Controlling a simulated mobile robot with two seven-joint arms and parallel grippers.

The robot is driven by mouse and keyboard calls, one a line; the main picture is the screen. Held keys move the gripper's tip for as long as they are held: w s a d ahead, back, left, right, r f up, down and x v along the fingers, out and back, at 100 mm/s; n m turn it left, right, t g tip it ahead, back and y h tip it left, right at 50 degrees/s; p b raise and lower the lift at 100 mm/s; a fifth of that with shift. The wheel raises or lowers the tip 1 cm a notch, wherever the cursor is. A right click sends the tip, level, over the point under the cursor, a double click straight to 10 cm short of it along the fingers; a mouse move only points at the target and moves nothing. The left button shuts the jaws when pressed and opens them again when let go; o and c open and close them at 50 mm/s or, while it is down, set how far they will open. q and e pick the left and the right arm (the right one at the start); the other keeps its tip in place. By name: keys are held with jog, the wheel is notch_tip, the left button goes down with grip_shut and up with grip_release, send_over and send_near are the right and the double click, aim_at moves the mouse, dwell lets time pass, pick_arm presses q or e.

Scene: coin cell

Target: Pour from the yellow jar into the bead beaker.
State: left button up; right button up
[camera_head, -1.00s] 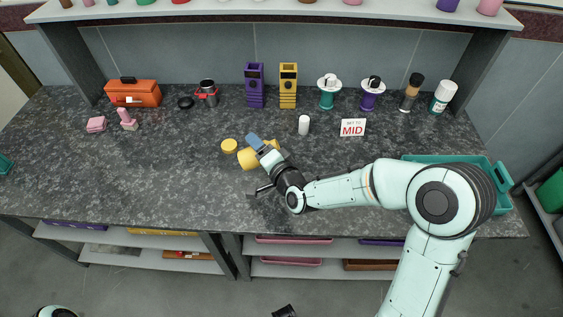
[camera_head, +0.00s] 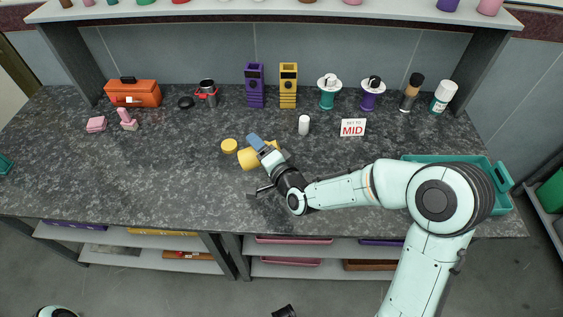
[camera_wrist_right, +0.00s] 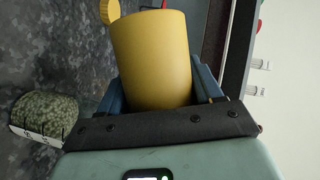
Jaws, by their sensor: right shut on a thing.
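The yellow jar (camera_head: 249,159) is held by my right gripper (camera_head: 264,150), whose blue fingers are shut around it. In the right wrist view the jar (camera_wrist_right: 152,60) sits between the fingers. In the head view the jar looks tipped toward its side; its mouth is not clearly shown. A round yellow lid (camera_head: 229,145) lies apart on the counter, left of the jar. The bead beaker (camera_wrist_right: 45,112), speckled green with a white marked strip, shows in the right wrist view; the small white cylinder (camera_head: 304,124) right of the jar appears to be it. My left gripper's fingers cannot be made out.
Purple (camera_head: 255,87) and yellow (camera_head: 288,87) holders, spools and bottles line the back. A red toolbox (camera_head: 133,94) is back left, a teal tray (camera_head: 442,159) right. The counter's left front is clear.

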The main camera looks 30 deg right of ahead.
jog(key=shift+s+d+r+m+t+y+b, duration=0.15)
jog(key=shift+r+m+t, duration=0.25)
jog(key=shift+m, duration=0.35)
jog(key=shift+w+d+r+m+t+y+b, duration=0.1)
jog(key=shift+r+m+t, duration=0.25)
jog(key=shift+m, duration=0.45)
jog(key=shift+s+d+r+m+t+y+b, duration=0.2)
jog(key=shift+r+m, duration=0.25)
jog(key=shift+m, duration=0.3)
dwell(5.7)
